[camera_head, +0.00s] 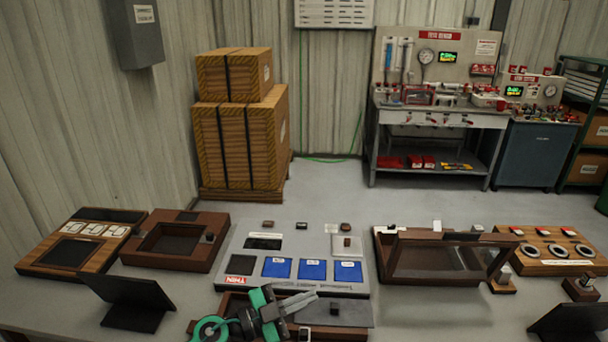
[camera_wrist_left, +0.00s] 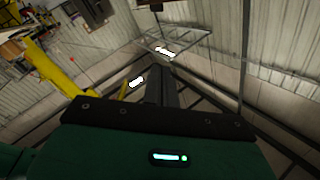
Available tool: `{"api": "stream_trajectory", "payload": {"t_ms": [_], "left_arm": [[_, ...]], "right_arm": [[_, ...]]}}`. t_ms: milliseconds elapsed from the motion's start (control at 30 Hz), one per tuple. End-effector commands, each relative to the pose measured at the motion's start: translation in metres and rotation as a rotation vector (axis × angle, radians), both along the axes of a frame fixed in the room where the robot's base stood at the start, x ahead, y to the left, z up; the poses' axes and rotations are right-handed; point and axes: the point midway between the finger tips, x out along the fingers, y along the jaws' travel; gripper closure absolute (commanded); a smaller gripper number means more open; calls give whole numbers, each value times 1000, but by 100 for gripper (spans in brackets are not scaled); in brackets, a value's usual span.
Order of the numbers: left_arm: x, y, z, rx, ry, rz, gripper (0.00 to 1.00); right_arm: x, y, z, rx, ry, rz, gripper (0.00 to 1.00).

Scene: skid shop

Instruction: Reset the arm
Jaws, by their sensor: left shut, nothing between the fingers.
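My left gripper (camera_head: 312,297) shows at the bottom middle of the head view, over the front part of the table. Its grey fingers are together and point to the right, with nothing between them. Its green and black wrist hides part of a dark wooden tray (camera_head: 352,334) below it. The left wrist view looks up at the walls and roof beams, with a green and black part of my own body across the bottom. My right gripper is not in view.
On the table stand a grey panel (camera_head: 228,281) with blue squares, wooden trays (camera_head: 140,257), a lidded wooden box (camera_head: 385,243) and a board with rings (camera_head: 520,268). A dark stand (camera_head: 130,295) is at left. Crates (camera_head: 275,130) and a test bench (camera_head: 440,118) stand behind.

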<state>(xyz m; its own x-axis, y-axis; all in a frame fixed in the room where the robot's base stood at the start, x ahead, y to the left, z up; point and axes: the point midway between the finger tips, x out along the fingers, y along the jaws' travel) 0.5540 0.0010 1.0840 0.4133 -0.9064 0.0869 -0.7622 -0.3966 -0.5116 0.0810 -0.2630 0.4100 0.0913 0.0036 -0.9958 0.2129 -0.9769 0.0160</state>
Motion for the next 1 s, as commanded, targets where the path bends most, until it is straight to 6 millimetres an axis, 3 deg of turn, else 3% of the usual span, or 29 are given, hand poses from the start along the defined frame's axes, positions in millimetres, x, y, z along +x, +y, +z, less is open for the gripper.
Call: {"api": "stream_trajectory", "payload": {"t_ms": [100,233,333,467,567,700,833,1000], "left_arm": [[2,22,25,-180,-5,205,100],[7,61,34,-304,40,461,100],[7,98,26,-349,114,665,100],[-5,145,-3,-339,263,914,100],[-25,176,-33,-283,411,1076,100],[-70,210,-82,-145,657,1240,100],[-124,227,-121,23,891,1306,100],[-185,232,-149,208,1120,1288,100]], "right_arm": [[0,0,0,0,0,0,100],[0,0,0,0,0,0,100],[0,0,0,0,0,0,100],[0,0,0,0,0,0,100],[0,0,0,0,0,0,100],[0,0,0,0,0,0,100],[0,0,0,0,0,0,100],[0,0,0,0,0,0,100]]}}
